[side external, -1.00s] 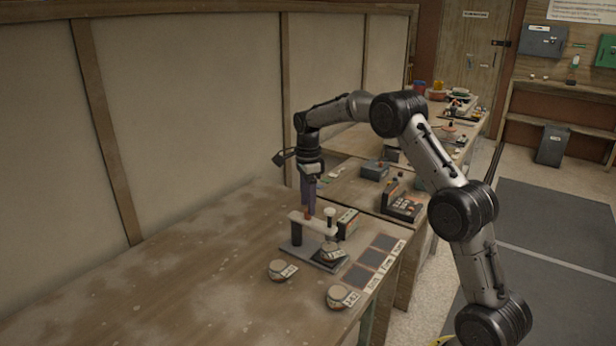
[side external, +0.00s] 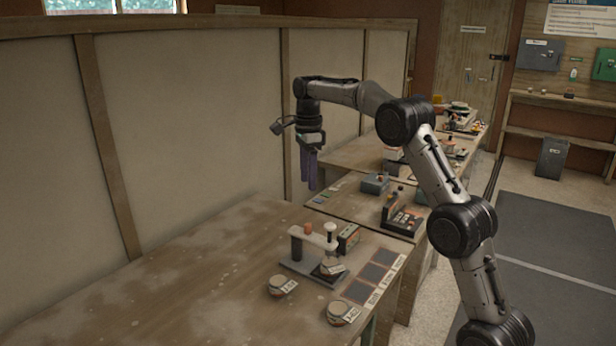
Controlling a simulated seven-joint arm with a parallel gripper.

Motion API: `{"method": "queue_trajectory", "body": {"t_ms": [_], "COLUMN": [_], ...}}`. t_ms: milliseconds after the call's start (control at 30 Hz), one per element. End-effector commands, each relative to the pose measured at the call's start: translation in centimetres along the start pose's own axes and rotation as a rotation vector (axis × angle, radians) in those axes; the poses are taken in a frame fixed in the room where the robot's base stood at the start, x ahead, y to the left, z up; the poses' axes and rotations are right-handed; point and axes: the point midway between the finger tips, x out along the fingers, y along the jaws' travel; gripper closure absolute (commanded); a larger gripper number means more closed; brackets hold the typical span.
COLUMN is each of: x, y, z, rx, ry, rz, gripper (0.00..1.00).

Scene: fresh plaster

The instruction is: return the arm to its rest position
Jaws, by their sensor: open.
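My gripper (side external: 308,186) points down above the far part of the workbench. Its two purple fingers are apart with a narrow gap and hold nothing. It hangs clear above a small press-like stand (side external: 312,238), which has a pale crossbar, a dark post and a white knob on a grey base. A round tagged disc (side external: 331,266) sits on the stand's base. My arm arches from the lower right up to the gripper.
Two more round tagged discs, one at the left (side external: 281,285) and one at the front (side external: 342,313), lie on the workbench (side external: 190,290). Dark labelled squares (side external: 371,279) are at its right edge. A small box (side external: 348,238) stands beside the stand. A partition wall (side external: 200,130) runs behind. The bench's left is clear.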

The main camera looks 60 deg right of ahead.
Motion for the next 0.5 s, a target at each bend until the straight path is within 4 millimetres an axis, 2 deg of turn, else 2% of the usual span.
{"method": "queue_trajectory", "body": {"t_ms": [167, 233, 267, 367, 500], "x": [0.0, -0.6, -1.3, -4.9, -9.7], "y": [0.0, 0.2, 0.4, 1.8, 6.7], "z": [0.1, 0.6, 0.9, 2.1, 3.5], "rx": [-0.002, -0.013, -0.019, -0.047, -0.106], "ry": [0.000, -0.003, -0.006, -0.021, -0.041], "rz": [0.000, -0.013, -0.025, -0.087, -0.148], "gripper": [0.43, 0.43, 0.43, 0.43, 0.43]}}
